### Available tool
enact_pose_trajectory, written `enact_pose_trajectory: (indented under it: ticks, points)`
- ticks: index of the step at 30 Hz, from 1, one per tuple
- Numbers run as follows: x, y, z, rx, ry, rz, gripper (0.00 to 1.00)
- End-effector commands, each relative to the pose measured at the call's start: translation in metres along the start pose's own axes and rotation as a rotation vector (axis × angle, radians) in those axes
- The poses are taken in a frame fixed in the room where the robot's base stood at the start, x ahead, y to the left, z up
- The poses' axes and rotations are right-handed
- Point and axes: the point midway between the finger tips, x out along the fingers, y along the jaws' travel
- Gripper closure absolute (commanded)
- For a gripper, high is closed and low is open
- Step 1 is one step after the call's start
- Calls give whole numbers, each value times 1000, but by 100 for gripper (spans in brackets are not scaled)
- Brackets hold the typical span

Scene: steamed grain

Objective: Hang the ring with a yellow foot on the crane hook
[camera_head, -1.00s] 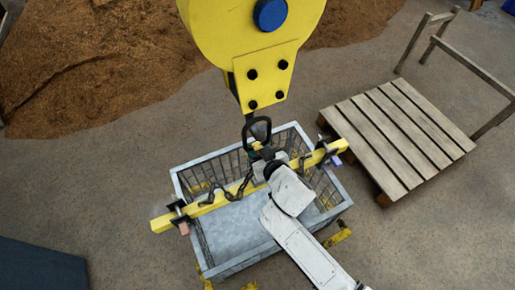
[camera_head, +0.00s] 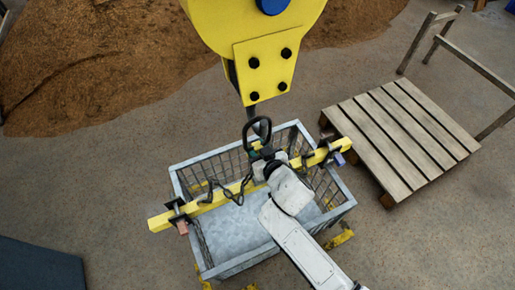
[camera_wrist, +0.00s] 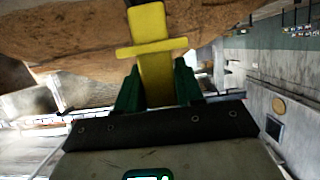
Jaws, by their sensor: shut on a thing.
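The ring (camera_head: 248,140) is a dark loop standing above my gripper (camera_head: 268,160) in the head view. Its yellow foot (camera_wrist: 151,45) is clamped between my green fingers in the wrist view. The yellow crane block (camera_head: 265,62) hangs above it, with a dark hook (camera_head: 253,112) showing under its plate. The hook's lower part overlaps the ring in the picture. I cannot tell whether the ring hangs on it or only stands in front of it.
A yellow lifting beam (camera_head: 211,202) with dark chains lies across a grey mesh crate (camera_head: 220,271) under my gripper. A wooden pallet (camera_head: 405,135) with a rail stands at right. A brown grain heap (camera_head: 90,60) fills the upper left. Concrete floor is open at left.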

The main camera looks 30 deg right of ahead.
Motion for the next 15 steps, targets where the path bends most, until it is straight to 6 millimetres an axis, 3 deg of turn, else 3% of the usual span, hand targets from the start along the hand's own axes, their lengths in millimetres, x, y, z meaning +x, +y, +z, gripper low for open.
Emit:
enact_pose_trajectory:
  ticks: [15]
  points:
    - [8,0,6,0,9,-1,100]
